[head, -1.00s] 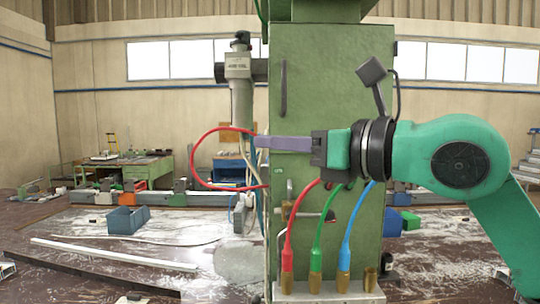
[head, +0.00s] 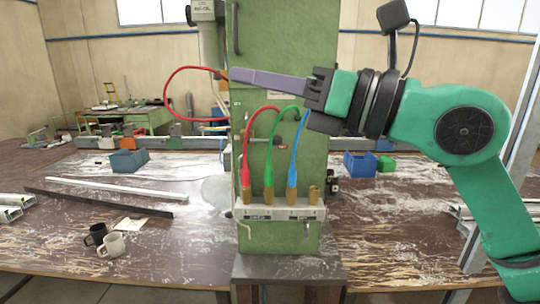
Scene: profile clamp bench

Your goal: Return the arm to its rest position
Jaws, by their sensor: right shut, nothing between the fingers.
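My right arm, green with black joints, comes in from the right in the head view. Its right gripper (head: 235,73) points left across the front of the green machine column (head: 285,180). The purple-grey fingers are shut with nothing between them. The fingertips appear beside the end of a red hose loop (head: 168,95); I cannot tell whether they touch it. My left gripper is not in view.
Red (head: 246,172), green (head: 269,180) and blue (head: 292,176) hoses stand in brass fittings on a grey ledge (head: 280,212). Another blue bin (head: 360,164) is on the right.

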